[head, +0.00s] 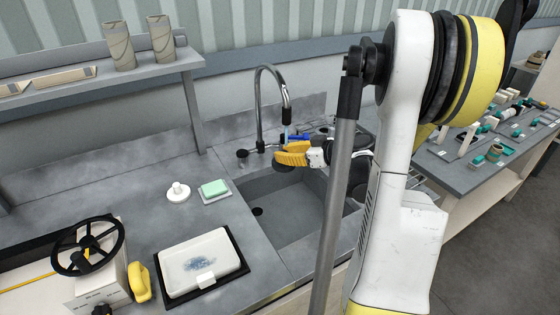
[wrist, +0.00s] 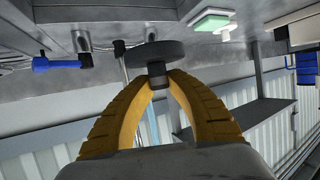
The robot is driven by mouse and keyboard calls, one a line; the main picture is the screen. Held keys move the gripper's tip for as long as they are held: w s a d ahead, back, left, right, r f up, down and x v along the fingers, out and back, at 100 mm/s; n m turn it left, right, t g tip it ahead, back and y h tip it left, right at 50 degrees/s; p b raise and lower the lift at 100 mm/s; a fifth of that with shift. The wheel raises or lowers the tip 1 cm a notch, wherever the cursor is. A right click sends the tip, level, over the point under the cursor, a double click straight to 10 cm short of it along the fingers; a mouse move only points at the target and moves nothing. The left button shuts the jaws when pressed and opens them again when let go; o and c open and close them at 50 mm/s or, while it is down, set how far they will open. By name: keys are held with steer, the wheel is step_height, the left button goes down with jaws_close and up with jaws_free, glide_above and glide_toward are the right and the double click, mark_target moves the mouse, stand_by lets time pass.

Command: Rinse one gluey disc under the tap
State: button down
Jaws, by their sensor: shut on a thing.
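My gripper (head: 288,155), with yellow fingers, is over the sink (head: 262,232), just below the spout end of the curved chrome tap (head: 260,95). In the wrist view its fingertips (wrist: 158,84) are closed on the short stem of a dark grey disc (wrist: 150,54). The disc shows as a dark shape under the fingers in the head view (head: 284,168). A pale blue piece shows at the spout end; I cannot tell if it is water. A blue lever (head: 299,137) is behind the gripper. Glue on the disc cannot be made out.
A white knobbed disc (head: 178,192) and a green sponge (head: 214,187) on a dish are left of the sink. A white tray (head: 200,265) on a black mat sits in front. A black handwheel (head: 88,246) is at the left. A cluttered bench (head: 480,170) is at the right.

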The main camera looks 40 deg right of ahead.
steer(key=s+a, duration=0.5)
steer(key=shift+a, duration=0.15)
stand_by(0.3)
steer(key=shift+r, duration=0.1)
stand_by(1.0)
steer(key=s+a+r+p, duration=0.2)
steer(key=s+a+r, duration=0.1)
steer(key=r, duration=0.1)
steer(key=shift+s+a+p, duration=0.2)
steer(key=shift+a+p, duration=0.1)
